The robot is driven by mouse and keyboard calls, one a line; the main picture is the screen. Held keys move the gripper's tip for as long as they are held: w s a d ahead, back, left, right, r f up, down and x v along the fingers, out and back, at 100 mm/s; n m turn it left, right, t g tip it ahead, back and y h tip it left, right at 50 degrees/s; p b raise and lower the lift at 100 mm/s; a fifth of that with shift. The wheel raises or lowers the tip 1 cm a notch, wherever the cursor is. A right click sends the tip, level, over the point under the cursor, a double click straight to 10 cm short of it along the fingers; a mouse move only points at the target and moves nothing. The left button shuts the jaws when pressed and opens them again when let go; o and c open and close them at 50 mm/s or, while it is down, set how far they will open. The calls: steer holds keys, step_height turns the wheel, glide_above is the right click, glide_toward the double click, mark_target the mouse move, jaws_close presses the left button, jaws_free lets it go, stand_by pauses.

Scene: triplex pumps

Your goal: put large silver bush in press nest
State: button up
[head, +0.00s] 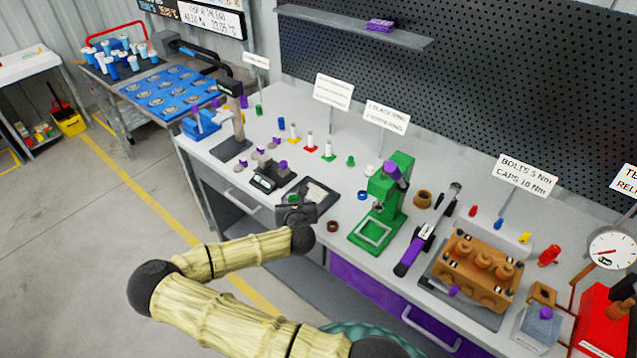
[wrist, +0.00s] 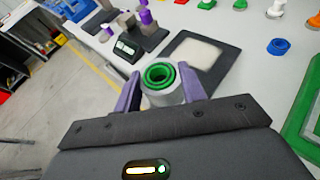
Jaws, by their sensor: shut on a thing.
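The large silver bush (wrist: 168,98) shows in the wrist view as a short silver cylinder with a green ring inside its top opening. My gripper (wrist: 160,94) is shut on it, with one purple finger on each side. In the head view, my gripper (head: 295,205) is over the bench, left of the green press (head: 397,185). The edge of the press's green base (wrist: 300,115) shows at the right of the wrist view. The bush is apart from the press.
A dark mat with a pale pad (wrist: 183,68) lies just beyond my gripper, with a small scale (wrist: 127,46) to its left. A brown ring (head: 332,227) and a blue ring (head: 362,195) lie between gripper and press. A purple-handled tool (head: 425,235) lies right of the press.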

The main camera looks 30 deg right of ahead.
steer(key=s+a+f+n+y+b, duration=0.2)
steer(key=a+f+b, duration=0.1)
steer(key=a+f, duration=0.3)
steer(key=s+a+f+n+t+y+b, duration=0.1)
steer(key=s+a+f+n+y+b, duration=0.1)
steer(key=a+f+b, duration=0.2)
step_height(320, 180, down, 4)
steer(key=shift+s+a+r+y+b, duration=0.2)
steer(key=shift+a+y+b, duration=0.1)
steer(key=shift+a, duration=0.6)
steer(key=shift+f, duration=0.1)
